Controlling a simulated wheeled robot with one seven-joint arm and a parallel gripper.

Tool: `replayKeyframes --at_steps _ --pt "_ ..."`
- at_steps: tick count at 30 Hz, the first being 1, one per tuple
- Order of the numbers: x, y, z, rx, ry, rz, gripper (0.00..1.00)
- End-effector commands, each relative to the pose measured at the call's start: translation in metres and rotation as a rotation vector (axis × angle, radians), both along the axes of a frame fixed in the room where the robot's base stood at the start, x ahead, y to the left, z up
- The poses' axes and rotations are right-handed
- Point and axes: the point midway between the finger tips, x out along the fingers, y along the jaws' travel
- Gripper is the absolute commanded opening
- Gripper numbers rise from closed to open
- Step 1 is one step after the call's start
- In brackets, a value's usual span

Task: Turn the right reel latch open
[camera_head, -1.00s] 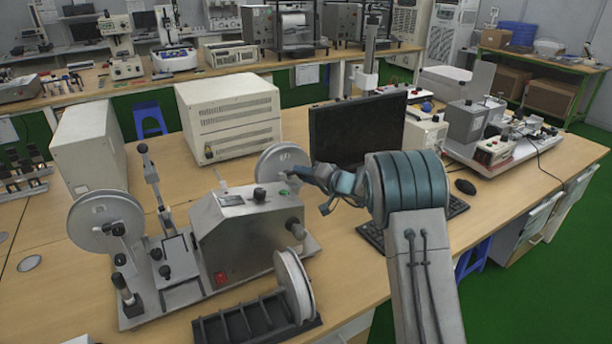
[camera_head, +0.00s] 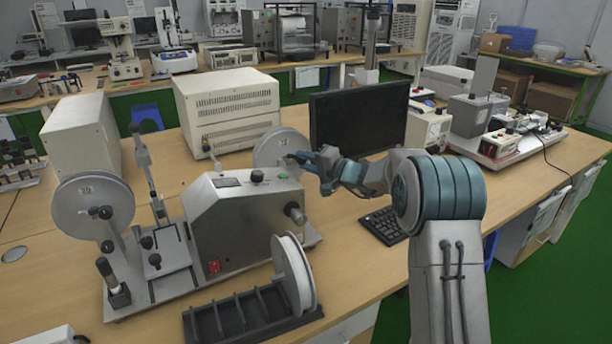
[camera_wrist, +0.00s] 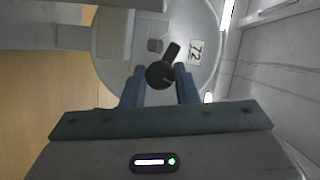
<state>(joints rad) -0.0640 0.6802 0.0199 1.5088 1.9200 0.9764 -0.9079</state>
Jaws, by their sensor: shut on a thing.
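The right reel (camera_head: 272,148) is a pale disc at the right end of the grey tester (camera_head: 245,225); it fills the middle of the wrist view (camera_wrist: 112,45), with a "72" label. Its black reel latch (camera_wrist: 171,52) has a round hub and a short lever pointing up and slightly right in the wrist view. My gripper (camera_wrist: 160,84) has its two blue fingers on either side of the hub and is shut on the latch. In the head view my gripper (camera_head: 297,158) is at the right reel's face, and the latch is mostly hidden.
The left reel (camera_head: 80,205) is on the tester's other side. A loose white spool (camera_head: 291,275) stands in a black rack (camera_head: 232,318) in front. A monitor (camera_head: 355,118) and keyboard (camera_head: 383,226) are close behind and beside my arm.

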Motion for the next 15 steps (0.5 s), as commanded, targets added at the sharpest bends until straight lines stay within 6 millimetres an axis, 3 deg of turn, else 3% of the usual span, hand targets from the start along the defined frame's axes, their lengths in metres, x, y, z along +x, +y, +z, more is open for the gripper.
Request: replayKeyframes --at_steps 1,15 --pt "0.0004 -0.0021 -0.0093 0.034 0.02 -0.002 0.04" --pt "0.0003 -0.0017 -0.011 0.4 0.27 -0.002 0.04"
